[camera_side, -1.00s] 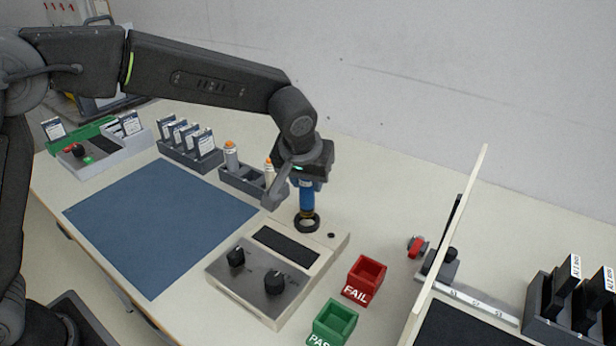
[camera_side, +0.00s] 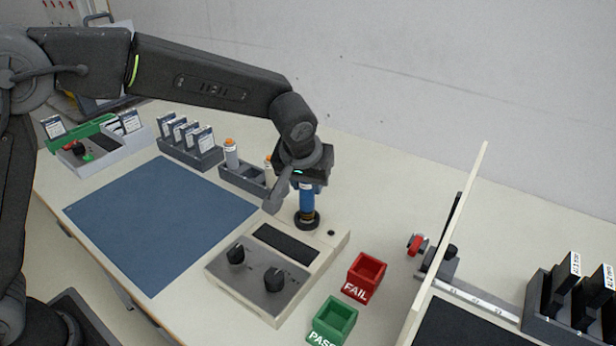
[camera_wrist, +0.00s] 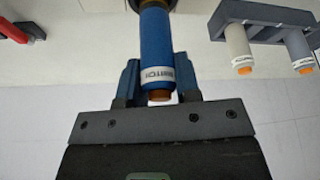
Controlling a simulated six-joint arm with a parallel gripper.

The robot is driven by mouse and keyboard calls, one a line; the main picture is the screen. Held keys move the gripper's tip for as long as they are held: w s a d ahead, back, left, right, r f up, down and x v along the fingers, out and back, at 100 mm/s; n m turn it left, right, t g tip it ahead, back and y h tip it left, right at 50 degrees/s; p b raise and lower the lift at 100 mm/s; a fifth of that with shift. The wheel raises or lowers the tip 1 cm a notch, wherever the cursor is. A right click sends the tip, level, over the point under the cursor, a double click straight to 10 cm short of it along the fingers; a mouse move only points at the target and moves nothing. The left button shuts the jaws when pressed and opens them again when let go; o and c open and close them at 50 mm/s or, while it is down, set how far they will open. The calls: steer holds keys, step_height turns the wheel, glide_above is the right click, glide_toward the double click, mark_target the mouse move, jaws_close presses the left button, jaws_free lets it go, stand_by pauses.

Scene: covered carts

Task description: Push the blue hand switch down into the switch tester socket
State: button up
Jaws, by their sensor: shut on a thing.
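The blue hand switch (camera_side: 307,200) stands upright below my gripper (camera_side: 306,186). Its lower end is at the black ring of the tester socket (camera_side: 307,220), at the back of the switch tester (camera_side: 270,274). I cannot tell how deep it sits. In the wrist view the blue switch (camera_wrist: 156,45) with its white label and orange end lies between the two blue fingers of my gripper (camera_wrist: 157,80), which are shut on it. The socket ring (camera_wrist: 150,4) shows only partly at the top edge there.
A red FAIL box (camera_side: 362,278) and a green PASS box (camera_side: 333,320) stand right of the tester. A grey rack (camera_side: 245,182) with orange-tipped cylinders is close behind left. A blue mat (camera_side: 160,222) lies clear at left. A white upright panel (camera_side: 452,235) stands at right.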

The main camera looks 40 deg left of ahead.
steer(key=shift+f, duration=1.4)
steer(key=o, duration=1)
steer(key=v, duration=1.3)
steer(key=shift+r, duration=0.35)
steer(key=shift+s, duration=0.1)
steer(key=s+a+r+m, duration=0.2)
steer(key=s+a+r, duration=0.1)
steer(key=s+a, duration=0.75)
steer(key=s+a+f, duration=0.2)
steer(key=s, duration=0.4)
steer(key=s+a+f+m+t+h, duration=0.1)
steer(key=s+a+f, duration=0.1)
steer(key=s, duration=0.4)
steer(key=shift+a+f, duration=0.2)
steer(key=shift+f, duration=0.05)
